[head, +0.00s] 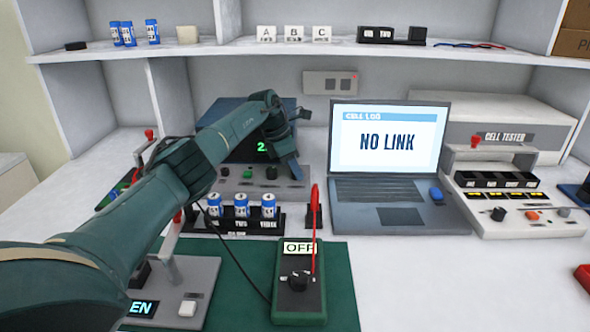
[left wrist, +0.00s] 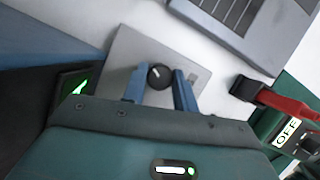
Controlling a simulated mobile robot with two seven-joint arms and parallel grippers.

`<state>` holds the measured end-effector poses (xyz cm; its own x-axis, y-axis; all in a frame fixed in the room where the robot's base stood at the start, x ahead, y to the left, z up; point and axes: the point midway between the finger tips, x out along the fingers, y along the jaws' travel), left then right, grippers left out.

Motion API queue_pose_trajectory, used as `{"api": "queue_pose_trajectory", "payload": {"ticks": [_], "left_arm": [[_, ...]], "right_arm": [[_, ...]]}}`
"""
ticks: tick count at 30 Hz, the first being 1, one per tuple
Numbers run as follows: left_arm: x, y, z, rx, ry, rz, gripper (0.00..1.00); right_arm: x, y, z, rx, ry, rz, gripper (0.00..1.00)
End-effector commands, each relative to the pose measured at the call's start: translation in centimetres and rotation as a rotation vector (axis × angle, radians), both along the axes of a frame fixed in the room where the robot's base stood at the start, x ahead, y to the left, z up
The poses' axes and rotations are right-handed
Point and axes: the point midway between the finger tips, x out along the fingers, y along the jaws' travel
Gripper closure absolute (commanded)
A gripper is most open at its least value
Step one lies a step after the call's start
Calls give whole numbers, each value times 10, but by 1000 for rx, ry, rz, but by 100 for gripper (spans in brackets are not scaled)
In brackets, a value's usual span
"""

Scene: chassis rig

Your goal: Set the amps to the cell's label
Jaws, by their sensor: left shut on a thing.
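The dark blue supply unit (head: 232,116) stands at the back, with a grey control panel (head: 235,184) in front. Its green display (head: 261,148) shows a "2"; my left arm hides the rest. My left gripper (head: 291,160) reaches down over the panel's right part. In the left wrist view, its two blue fingers stand either side of a black knob (left wrist: 160,76) with a white mark, and the gripper is shut on it. Three blue-and-white cells (head: 241,206) stand upright in a black rack (head: 238,224); their labels are too small to read. My right gripper is not in view.
A green meter (head: 300,300) marked "OFF" lies on a green mat (head: 340,290), with a red probe (head: 314,225) upright behind it. A laptop (head: 390,165) reading "NO LINK" stands right of the panel. A cell tester (head: 510,205) is farther right. White table between is clear.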

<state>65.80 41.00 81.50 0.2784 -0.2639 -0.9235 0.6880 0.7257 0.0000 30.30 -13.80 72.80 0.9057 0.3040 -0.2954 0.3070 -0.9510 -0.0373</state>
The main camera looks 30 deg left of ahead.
Motion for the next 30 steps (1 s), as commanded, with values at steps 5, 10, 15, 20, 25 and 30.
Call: {"api": "queue_pose_trajectory", "payload": {"ticks": [5, 10, 15, 20, 25, 30], "left_arm": [[0, 1, 0, 3, 2, -2, 94], [0, 1, 0, 3, 1, -1, 70], [0, 1, 0, 2, 1, 0, 56], [0, 0, 0, 1, 1, 0, 50], [0, 1, 1, 1, 0, 0, 50], [-5, 6, 18, 2, -2, 0, 50]], "right_arm": [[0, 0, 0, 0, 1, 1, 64], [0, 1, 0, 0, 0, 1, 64], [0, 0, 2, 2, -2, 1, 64], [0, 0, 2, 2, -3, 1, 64], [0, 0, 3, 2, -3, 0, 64], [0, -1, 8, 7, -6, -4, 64]]}}
